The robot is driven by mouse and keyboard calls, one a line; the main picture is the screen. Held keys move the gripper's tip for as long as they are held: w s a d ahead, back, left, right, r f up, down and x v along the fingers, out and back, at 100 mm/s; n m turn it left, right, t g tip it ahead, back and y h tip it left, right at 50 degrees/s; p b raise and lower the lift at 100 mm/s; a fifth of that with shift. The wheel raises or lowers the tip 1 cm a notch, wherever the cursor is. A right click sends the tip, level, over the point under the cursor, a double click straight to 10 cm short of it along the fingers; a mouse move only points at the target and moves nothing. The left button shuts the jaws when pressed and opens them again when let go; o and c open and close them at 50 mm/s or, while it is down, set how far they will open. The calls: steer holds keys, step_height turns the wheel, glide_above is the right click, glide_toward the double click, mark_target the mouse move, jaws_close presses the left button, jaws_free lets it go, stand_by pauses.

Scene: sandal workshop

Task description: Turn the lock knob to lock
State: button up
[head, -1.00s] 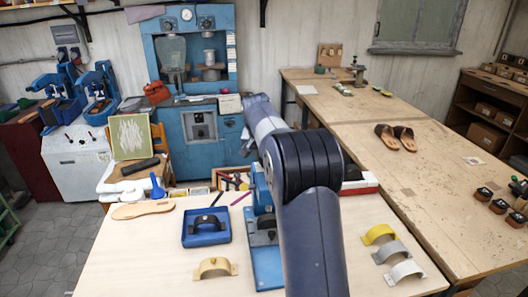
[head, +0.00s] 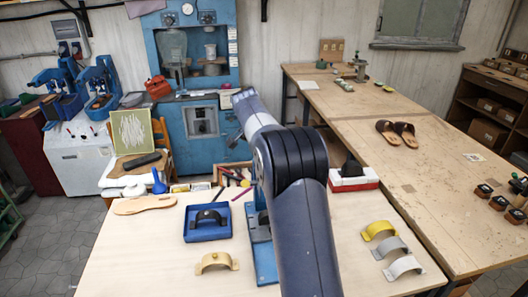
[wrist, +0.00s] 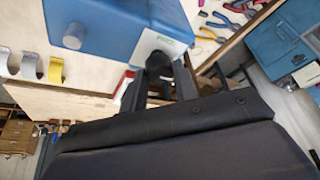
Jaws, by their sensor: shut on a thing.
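In the head view the blue machine (head: 262,255) is largely covered by my arm, and my gripper is hidden there.
A blue tray (head: 208,236) and a beige sandal strap (head: 217,262) lie left of the machine. Yellow, grey and white straps (head: 390,246) lie at the right. A red-and-white box (head: 353,180) stands behind. The front left of the bench top (head: 130,262) is clear.

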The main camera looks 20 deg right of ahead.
steer(key=o, duration=1)
steer(key=shift+c, duration=0.2)
steer(key=shift+r, duration=0.1)
steer(key=b+v, duration=0.1)
steer(key=v, duration=0.9)
steer(key=shift+r, duration=0.3)
steer(key=shift+a, duration=0.15)
steer(key=p+x, duration=0.1)
steer(key=x, duration=0.9)
steer(key=shift+f, duration=0.4)
